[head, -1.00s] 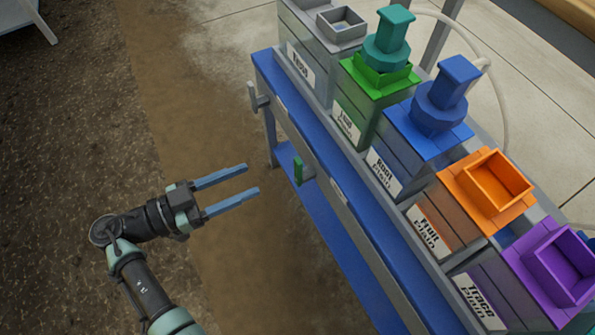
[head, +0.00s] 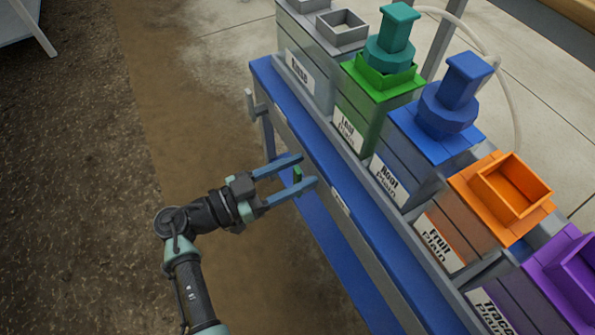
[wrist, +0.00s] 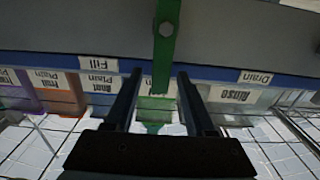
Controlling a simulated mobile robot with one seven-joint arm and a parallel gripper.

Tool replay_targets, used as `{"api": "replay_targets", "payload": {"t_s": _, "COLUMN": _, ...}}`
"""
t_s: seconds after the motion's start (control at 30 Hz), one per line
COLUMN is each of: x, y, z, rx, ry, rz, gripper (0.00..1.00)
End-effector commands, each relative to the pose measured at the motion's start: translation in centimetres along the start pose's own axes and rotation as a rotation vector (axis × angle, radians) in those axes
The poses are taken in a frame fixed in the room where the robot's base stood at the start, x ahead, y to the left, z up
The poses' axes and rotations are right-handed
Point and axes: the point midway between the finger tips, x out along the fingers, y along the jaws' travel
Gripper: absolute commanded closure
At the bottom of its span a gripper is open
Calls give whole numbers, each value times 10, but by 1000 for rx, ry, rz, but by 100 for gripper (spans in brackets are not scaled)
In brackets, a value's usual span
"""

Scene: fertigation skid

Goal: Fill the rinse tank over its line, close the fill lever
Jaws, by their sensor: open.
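The green fill lever (head: 298,174) is on the front rail of the bench. In the wrist view, the lever (wrist: 165,38) reaches from the top edge down between my finger tips, with a bolt on it and a "Fill" label (wrist: 98,63) beside it. My gripper (head: 308,170) is open, its two fingers on either side of the lever in the picture; I cannot tell whether either touches it. The grey rinse tank (head: 318,88) stands at the far end of the row. Its liquid level and line are not visible.
Green (head: 352,118), blue (head: 405,160), orange (head: 455,225) and purple (head: 508,290) bins stand along the bench beside the rinse tank. A grey lever (head: 250,103) sticks out farther along the rail; a "Drain" label (wrist: 255,77) shows in the wrist view. The floor left of the bench is clear.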

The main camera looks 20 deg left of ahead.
Motion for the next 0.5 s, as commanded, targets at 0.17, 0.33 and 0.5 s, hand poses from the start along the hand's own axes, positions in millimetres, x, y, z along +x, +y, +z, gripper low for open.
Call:
{"api": "replay_targets", "payload": {"t_s": 0.17, "x": 4, "y": 0, "z": 0, "rx": 1, "ry": 0, "rz": 1, "gripper": 45}}
{"api": "replay_targets", "payload": {"t_s": 0.33, "x": 4, "y": 0, "z": -1, "rx": 1, "ry": 0, "rz": 0, "gripper": 45}}
{"api": "replay_targets", "payload": {"t_s": 0.5, "x": 4, "y": 0, "z": -1, "rx": 1, "ry": 0, "rz": 0, "gripper": 76}}
